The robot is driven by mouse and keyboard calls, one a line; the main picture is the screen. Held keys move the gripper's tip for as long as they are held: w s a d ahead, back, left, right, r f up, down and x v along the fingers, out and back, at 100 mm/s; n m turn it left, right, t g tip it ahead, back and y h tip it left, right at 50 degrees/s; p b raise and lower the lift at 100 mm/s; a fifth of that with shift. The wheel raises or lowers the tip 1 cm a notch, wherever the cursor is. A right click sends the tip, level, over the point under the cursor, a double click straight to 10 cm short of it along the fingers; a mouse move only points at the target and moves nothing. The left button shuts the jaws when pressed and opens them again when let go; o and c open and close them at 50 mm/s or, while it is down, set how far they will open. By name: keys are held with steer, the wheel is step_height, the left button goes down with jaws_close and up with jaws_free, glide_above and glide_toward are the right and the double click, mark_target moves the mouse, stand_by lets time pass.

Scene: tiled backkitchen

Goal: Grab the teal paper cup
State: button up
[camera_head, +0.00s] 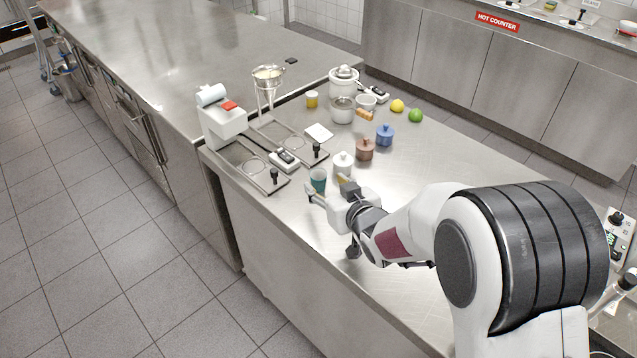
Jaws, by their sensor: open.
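The teal paper cup (318,180) stands upright on the steel counter near its left edge. My gripper (327,190) is open at the cup, with one finger on the cup's near left side and the other at its right, by the white lidded jar. The cup appears to be between the fingers, but I cannot tell whether they touch it. The cup's lower part is partly hidden by my gripper.
Close behind the cup is a white lidded jar (343,165). A brown pot (365,150) and a blue pot (385,135) stand further right. The counter front (310,238) is clear.

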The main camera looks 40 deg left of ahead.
mark_target(316, 173)
steer(key=shift+w+a+f, duration=0.2)
steer(key=shift+a, duration=0.3)
steer(key=shift+a, duration=0.1)
steer(key=shift+x, duration=2.55)
steer(key=shift+w+r, duration=0.15)
steer(key=shift+w, duration=0.05)
steer(key=c, duration=1.2)
